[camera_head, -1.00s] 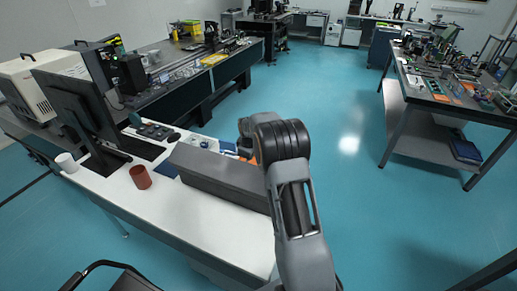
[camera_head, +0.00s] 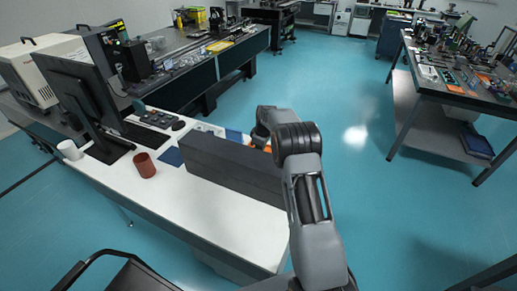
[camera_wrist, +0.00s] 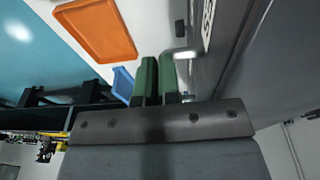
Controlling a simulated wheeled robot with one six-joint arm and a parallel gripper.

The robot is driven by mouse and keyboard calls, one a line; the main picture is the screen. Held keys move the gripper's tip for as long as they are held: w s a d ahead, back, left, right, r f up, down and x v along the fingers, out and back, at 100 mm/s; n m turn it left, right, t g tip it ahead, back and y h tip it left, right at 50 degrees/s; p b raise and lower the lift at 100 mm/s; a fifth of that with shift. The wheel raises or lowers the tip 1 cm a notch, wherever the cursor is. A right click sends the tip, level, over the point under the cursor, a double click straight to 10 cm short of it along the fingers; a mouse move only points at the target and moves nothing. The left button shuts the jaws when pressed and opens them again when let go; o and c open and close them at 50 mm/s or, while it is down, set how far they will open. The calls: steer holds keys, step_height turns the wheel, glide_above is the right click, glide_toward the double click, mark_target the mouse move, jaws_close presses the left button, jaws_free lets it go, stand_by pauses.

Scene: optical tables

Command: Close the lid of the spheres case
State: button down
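The case shows as a long dark grey panel (camera_head: 230,168), probably its raised lid, standing up along the far side of the white table in the head view. It hides whatever is behind it. In the wrist view a large grey panel (camera_wrist: 232,60) with a white label fills the right side. My gripper (camera_wrist: 157,78) has two green fingertips side by side with only a thin dark gap. They look shut with nothing between them, close to the panel and a metal fitting (camera_wrist: 184,54). In the head view my arm hides the gripper. I cannot tell whether it touches the panel.
The white table (camera_head: 225,215) also holds a red-brown mug (camera_head: 145,165), a white mug (camera_head: 69,150) and a monitor (camera_head: 82,97). An orange tray (camera_wrist: 97,29) and a blue item (camera_wrist: 122,84) lie beside the fingers. A chair (camera_head: 115,272) stands in front.

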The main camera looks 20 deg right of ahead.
steer(key=shift+s+d+f, duration=0.2)
steer(key=shift+d+f, duration=0.05)
steer(key=shift+f, duration=0.1)
steer(key=shift+r, duration=0.1)
